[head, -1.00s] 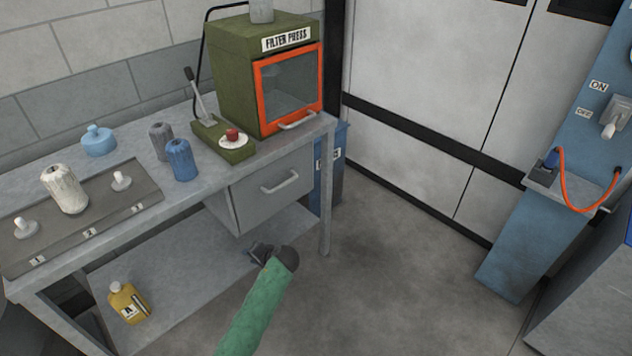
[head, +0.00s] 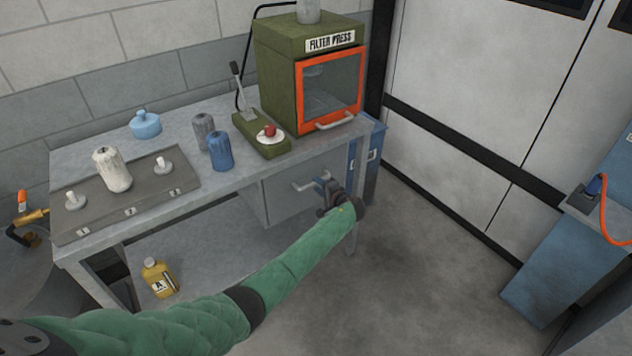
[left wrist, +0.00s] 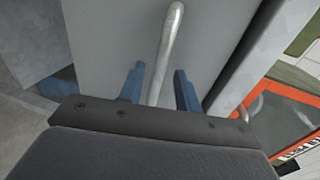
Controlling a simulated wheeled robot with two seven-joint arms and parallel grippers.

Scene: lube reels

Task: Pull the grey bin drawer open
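The grey bin drawer (head: 277,199) hangs under the right end of the workbench, its front facing the aisle. Its pale bar handle (head: 303,186) is partly covered by my left gripper (head: 322,186) in the head view. In the left wrist view, the two blue fingers of my left gripper (left wrist: 158,88) stand apart on either side of the handle (left wrist: 168,45), with a gap to it on both sides. The drawer front (left wrist: 110,35) fills much of that view. My right gripper is not in view.
The filter press (head: 280,85) with an orange-framed door stands on the workbench (head: 75,155) above the drawer. A blue bin (head: 373,160) stands beyond the bench's right end. A yellow bottle (head: 158,280) sits on the lower shelf.

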